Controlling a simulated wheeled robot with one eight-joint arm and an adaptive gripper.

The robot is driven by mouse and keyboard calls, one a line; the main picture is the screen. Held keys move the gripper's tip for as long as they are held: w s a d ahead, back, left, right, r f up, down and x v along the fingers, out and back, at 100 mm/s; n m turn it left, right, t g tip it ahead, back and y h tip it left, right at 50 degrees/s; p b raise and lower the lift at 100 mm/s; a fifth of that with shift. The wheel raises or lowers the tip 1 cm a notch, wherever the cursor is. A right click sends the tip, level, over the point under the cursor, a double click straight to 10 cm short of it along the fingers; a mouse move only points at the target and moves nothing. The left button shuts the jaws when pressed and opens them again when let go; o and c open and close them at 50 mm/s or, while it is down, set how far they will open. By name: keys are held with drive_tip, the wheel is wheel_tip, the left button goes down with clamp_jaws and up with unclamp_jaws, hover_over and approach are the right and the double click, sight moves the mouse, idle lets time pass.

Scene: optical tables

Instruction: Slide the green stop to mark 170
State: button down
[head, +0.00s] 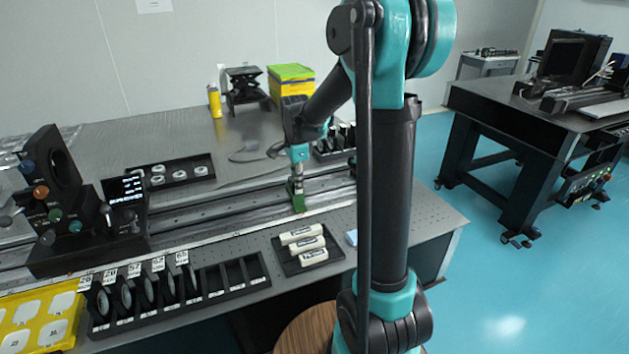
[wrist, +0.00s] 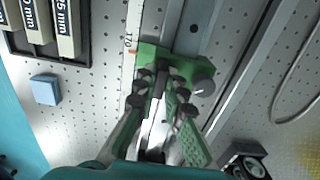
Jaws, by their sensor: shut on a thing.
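The green stop (head: 296,198) sits on the long rail on the optical table. In the wrist view the green stop (wrist: 180,62) lies across the rail, with a dark round knob on its right side. My gripper (head: 297,172) reaches down onto it from above. In the wrist view my gripper (wrist: 162,84) is shut on the upright part of the stop, which its fingers partly hide.
A black tray with white labelled blocks (head: 303,243) lies in front of the rail, with a small blue block (wrist: 45,90) near it. A lens rack (head: 215,293) stands front left. A black optics assembly (head: 75,205) is at the rail's left end. Yellow boxes (head: 291,73) stand behind.

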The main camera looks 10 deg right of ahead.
drive_tip(key=shift+s+a, duration=0.15)
drive_tip(key=shift+a, duration=0.7)
drive_tip(key=c, duration=1.6)
unclamp_jaws()
wheel_tip(320, 180, up, 12)
drive_tip(key=shift+s, duration=0.1)
